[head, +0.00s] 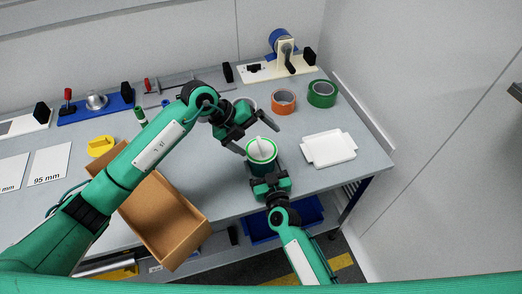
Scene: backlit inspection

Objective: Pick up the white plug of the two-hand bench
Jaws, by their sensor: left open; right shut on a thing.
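The white plug (261,149) appears as a white piece with a thin upright part, seated in the top of a green-rimmed cup (262,167) near the table's front edge. My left gripper (259,138) is open and empty. Its two fingers are spread above and behind the cup, on either side of the plug's upright part in the picture; I cannot tell the height gap. My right gripper (264,178) comes from the front and is shut on the cup's lower side. Its fingertips are partly hidden by the cup.
A white tray (329,149) lies to the right. Orange (283,102) and green tape rolls (322,94) stand behind. An open cardboard box (166,218) is at the front left, under my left arm. Fixtures line the back edge. Table between cup and tray is clear.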

